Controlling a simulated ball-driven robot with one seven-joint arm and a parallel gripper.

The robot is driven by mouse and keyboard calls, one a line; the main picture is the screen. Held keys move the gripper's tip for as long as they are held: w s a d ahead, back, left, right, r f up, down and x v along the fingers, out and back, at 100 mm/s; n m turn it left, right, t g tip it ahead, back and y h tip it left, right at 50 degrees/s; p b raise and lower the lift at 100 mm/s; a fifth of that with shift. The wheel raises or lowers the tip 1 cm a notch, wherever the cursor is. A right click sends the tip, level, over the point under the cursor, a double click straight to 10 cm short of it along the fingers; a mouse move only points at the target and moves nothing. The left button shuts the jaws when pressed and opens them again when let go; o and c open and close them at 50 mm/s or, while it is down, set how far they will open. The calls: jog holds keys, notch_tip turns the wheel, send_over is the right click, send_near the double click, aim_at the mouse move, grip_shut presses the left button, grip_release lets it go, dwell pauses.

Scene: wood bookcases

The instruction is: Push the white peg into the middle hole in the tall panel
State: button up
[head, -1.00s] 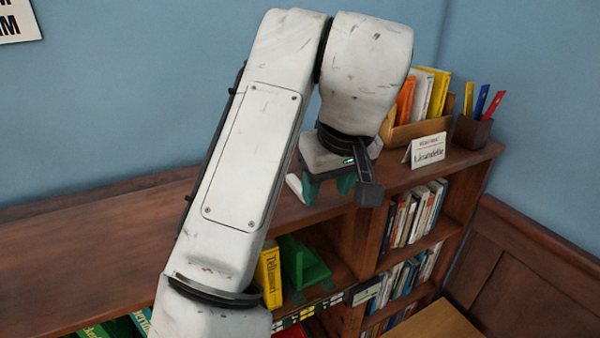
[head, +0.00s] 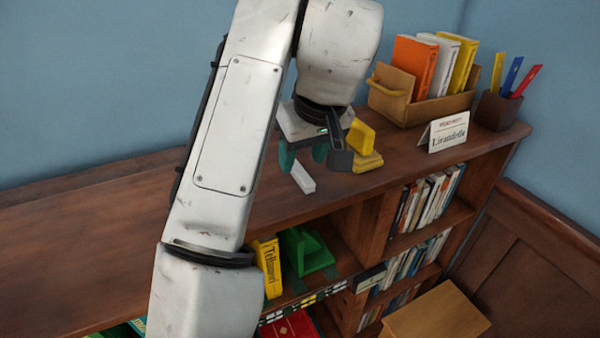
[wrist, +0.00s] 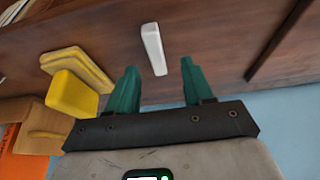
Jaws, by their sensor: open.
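The white peg (head: 303,177) lies on the bookcase's top board. In the wrist view the peg (wrist: 153,48) shows whole, just beyond and between the fingertips, apart from both. My gripper (head: 303,155) is open and empty, its two green fingers over the board by the peg. In the wrist view my gripper (wrist: 160,68) has a clear gap between its fingers. A yellow upright block (head: 362,135) with flat yellow pieces (head: 368,163) stands right of the gripper, partly hidden by it. I cannot make out a tall panel with holes in either view.
A wooden box of books (head: 415,108), a name card (head: 449,132) and a pen cup (head: 497,110) stand on the board at the right. A green bracket (head: 305,252) and a yellow book (head: 267,262) are on the shelf below. The top board's left part is clear.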

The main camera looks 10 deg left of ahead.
aim_at(300, 170)
jog(key=shift+p+x, duration=0.45)
jog(key=shift+x, duration=1.75)
jog(key=shift+w+d, duration=0.2)
jog(key=shift+r, duration=0.1)
grip_shut()
